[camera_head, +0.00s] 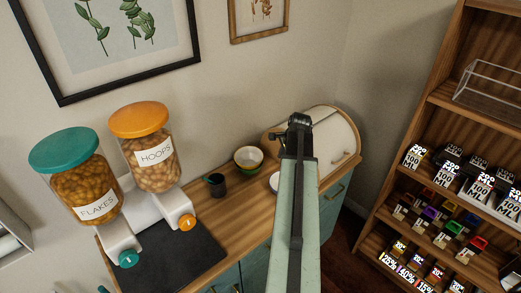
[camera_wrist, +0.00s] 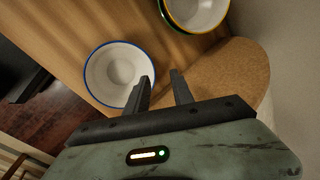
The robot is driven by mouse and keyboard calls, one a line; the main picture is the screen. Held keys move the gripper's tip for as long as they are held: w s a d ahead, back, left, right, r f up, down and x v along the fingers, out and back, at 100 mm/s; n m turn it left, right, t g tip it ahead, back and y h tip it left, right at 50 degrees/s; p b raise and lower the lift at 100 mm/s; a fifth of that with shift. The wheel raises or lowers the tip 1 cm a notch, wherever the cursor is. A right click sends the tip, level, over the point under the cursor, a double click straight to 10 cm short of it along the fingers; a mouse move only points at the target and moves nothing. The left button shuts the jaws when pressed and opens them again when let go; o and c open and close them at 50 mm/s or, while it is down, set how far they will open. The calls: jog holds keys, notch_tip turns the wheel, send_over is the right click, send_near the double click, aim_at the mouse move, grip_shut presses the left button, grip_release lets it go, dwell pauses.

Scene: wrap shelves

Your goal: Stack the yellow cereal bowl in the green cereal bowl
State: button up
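The yellow cereal bowl (camera_wrist: 198,12), white inside with a yellow rim, is cut off by the top edge of the wrist view. A green edge of the green cereal bowl (camera_wrist: 166,15) shows just outside it, so the yellow bowl appears to sit inside the green one. In the head view the pair shows as one small stack (camera_head: 248,157) on the wooden counter. My gripper (camera_wrist: 160,75) is open and empty, its fingers apart, below the stack in the wrist view and near a blue-rimmed bowl.
The blue-rimmed white bowl (camera_wrist: 118,75) stands apart on the counter, mostly hidden by my arm in the head view. A dark cup (camera_head: 216,184), cereal dispensers (camera_head: 150,160) and a bread box (camera_head: 330,145) stand nearby. A round cork-like surface (camera_wrist: 240,75) lies right of my fingers.

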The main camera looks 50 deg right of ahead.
jog(key=w+a+r+n+p, duration=0.1)
jog(key=w+a+r+n, duration=0.1)
jog(key=w+a, duration=0.4)
jog(key=shift+w+a, duration=0.25)
jog(key=shift+w, duration=0.65)
jog(key=shift+r, duration=0.1)
jog(key=b+x, duration=0.7)
jog(key=x, duration=0.1)
jog(key=shift+s+a, duration=0.1)
grip_shut()
